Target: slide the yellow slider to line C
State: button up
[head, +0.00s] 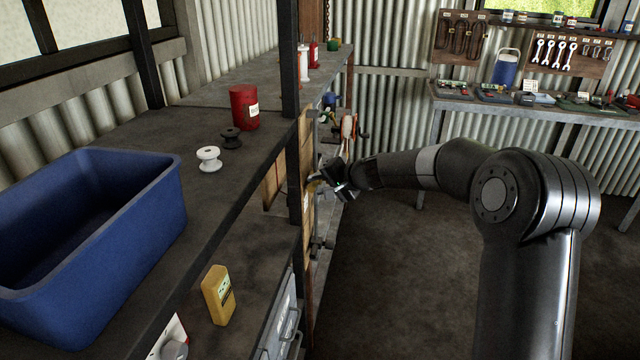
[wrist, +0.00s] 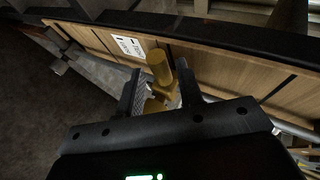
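The yellow slider (wrist: 160,68) shows in the wrist view as a round yellow knob with a yellow part below it, by a wooden panel. My gripper (wrist: 158,74) has its two dark fingers spread on either side of the knob. A gap shows at the right finger; contact at the left cannot be told. In the head view my gripper (head: 326,186) is at the panel beside the dark post, and its fingers are mostly hidden. A white label (wrist: 128,46) with dark marks is on the panel left of the knob. I cannot make out line C.
A dark bar (wrist: 220,35) runs along the panel's upper edge in the wrist view. In the head view a dark post (head: 291,130) stands close to my gripper. A blue bin (head: 150,215) sits on the left shelf. The floor (head: 420,270) is clear.

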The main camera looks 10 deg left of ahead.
jog(key=shift+o, duration=0.5)
jog(key=shift+r, duration=0.1)
jog(key=v, duration=1)
jog(key=shift+s+d+r, duration=0.15)
jog(key=shift+d+r, duration=0.05)
jog(key=shift+d, duration=0.1)
jog(key=s+d+h, duration=0.3)
jog(key=s+d, duration=0.4)
jog(key=s, duration=0.5)
jog(key=s+d+n+h, duration=0.1)
jog(key=s+d+h, duration=0.3)
jog(key=s+d, duration=0.4)
jog(key=s+d+r+n+h, duration=0.1)
jog(key=s+d+h, duration=0.2)
jog(key=s+d, duration=0.5)
jog(key=s, duration=1)
jog(key=shift+s+h, duration=0.15)
jog(key=shift+h, duration=0.15)
